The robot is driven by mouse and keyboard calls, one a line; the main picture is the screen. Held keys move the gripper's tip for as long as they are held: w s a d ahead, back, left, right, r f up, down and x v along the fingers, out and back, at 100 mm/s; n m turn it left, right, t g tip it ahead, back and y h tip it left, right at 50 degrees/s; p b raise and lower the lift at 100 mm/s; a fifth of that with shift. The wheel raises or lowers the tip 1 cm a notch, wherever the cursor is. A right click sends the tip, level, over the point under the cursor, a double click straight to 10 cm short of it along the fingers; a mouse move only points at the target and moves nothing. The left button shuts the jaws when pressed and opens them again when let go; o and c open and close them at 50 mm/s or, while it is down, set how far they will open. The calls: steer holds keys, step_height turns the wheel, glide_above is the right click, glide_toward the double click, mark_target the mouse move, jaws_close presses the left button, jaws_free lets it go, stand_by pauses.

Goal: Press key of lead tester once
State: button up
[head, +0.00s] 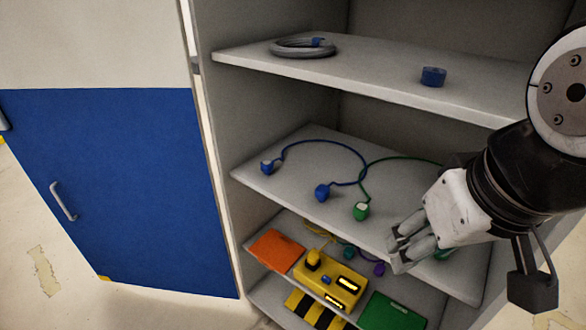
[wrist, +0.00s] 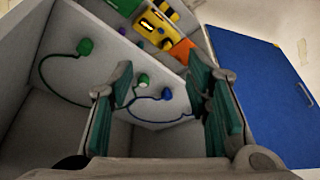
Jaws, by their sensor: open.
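A yellow device (head: 343,290), which looks like the lead tester, sits on the lower shelf. The yellow device also shows at the top of the wrist view (wrist: 153,27), beyond my fingers. My gripper (head: 398,248) is open and empty, to the right of and higher than the device, in front of the middle shelf. In the wrist view the two fingers (wrist: 160,75) stand apart with nothing between them.
The middle shelf (head: 290,190) holds a blue lead (head: 335,144) and a green lead (head: 365,180) with plugs. An orange item (head: 276,250) and a green item (head: 392,312) flank the device. The top shelf holds a grey coil (head: 303,48) and blue roll (head: 433,77). A blue door (head: 130,190) stands left.

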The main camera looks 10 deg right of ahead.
jaws_close()
stand_by(1.1)
